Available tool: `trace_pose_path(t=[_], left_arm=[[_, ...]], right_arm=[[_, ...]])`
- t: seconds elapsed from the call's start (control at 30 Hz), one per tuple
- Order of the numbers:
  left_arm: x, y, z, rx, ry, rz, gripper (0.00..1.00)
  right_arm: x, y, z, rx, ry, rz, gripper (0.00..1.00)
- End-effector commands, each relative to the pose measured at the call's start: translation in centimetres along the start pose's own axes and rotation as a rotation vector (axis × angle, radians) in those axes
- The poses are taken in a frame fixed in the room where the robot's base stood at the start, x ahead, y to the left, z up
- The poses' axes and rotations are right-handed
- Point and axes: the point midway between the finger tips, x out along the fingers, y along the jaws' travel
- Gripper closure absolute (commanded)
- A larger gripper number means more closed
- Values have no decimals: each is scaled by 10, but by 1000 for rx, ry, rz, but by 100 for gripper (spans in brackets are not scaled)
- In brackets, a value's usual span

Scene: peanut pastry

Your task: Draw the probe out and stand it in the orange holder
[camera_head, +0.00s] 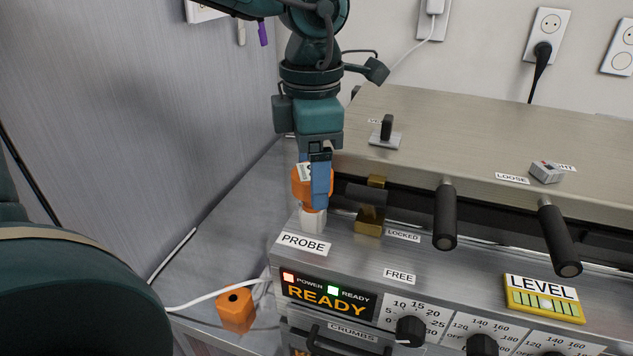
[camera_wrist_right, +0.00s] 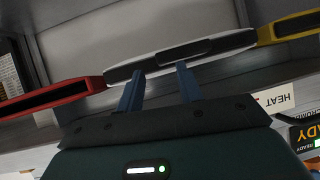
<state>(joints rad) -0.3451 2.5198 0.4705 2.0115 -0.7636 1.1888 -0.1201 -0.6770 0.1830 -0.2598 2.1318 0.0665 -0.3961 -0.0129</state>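The probe's orange grip (camera_head: 301,190) stands upright above a white collar (camera_head: 312,219) at the machine's left end, behind the PROBE label. My left gripper (camera_head: 318,197) comes down from above, its blue fingers around the orange grip, which they partly hide. The probe's lower part is hidden. The orange holder (camera_head: 237,310) is a small block with a dark hole in its top, standing left of the machine's front. It is empty. My right gripper (camera_wrist_right: 161,88) is open, its fingertips close to a white handle (camera_wrist_right: 180,55); I cannot tell whether they touch.
A brass latch (camera_head: 370,213) stands right of the probe near a LOCKED label. Black handles (camera_head: 445,215) stick out from the machine. A white cable (camera_head: 205,299) runs behind the holder. A grey wall (camera_head: 130,110) rises at left. The right wrist view shows red (camera_wrist_right: 50,96) and yellow (camera_wrist_right: 290,24) handles.

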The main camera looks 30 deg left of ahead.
Motion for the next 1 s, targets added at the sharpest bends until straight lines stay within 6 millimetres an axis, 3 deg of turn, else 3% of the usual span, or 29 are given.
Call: trace_pose_path(t=[0.3,1.0], left_arm=[[-31,0,0,1,-2,2,25],[-87,0,0,0,-2,2,25]], right_arm=[[-8,-6,-20,-26,5,2,64],[-20,9,-21,-19,-61,47,64]])
